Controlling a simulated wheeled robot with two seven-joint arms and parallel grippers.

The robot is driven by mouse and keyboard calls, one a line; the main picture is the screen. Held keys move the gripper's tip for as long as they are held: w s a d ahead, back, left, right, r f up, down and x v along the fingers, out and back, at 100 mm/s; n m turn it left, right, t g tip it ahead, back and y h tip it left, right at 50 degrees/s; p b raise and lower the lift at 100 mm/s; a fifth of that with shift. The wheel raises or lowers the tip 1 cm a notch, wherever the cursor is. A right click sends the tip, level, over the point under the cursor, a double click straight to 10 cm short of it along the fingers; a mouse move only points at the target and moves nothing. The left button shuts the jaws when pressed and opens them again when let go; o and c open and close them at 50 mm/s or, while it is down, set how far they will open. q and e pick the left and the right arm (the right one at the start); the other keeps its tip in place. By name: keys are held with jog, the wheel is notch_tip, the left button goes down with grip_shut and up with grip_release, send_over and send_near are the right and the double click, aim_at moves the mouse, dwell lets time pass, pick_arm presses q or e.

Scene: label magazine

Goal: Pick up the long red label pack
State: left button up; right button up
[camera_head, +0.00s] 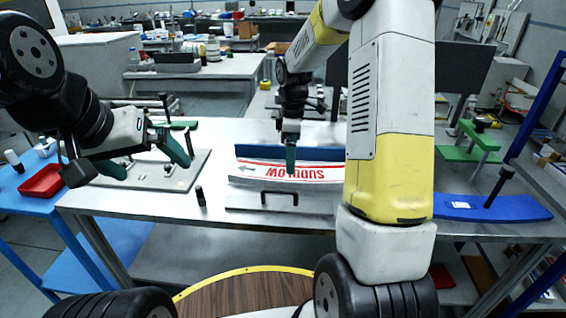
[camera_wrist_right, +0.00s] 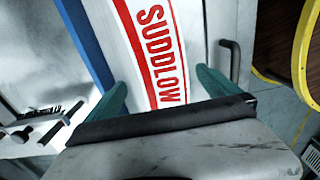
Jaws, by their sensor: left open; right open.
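The long red label pack (camera_head: 256,172) is a curved white strip with red edge bands and red "SUDDLOW" lettering. It lies between a blue strip and a grey front plate on the table. In the right wrist view the pack (camera_wrist_right: 184,45) runs up from between the green fingers. My right gripper (camera_head: 291,160) points down over the pack's middle in the head view. In the right wrist view the gripper (camera_wrist_right: 163,90) is open, with one finger on each side of the pack; contact cannot be told. My left gripper (camera_head: 152,166) is open and empty above a grey plate at left.
The blue strip (camera_head: 262,152) stands behind the pack; a plate with a black handle (camera_head: 280,194) is in front. A small black post (camera_head: 200,196) stands left of it. A blue curved piece (camera_head: 480,208) lies at right. A red tray (camera_head: 42,181) sits on the blue side table.

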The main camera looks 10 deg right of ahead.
notch_tip(320, 180, down, 7)
jog(key=shift+s+r, duration=0.1)
jog(key=shift+r, duration=0.1)
jog(key=shift+r, duration=0.1)
jog(key=c, duration=1.9)
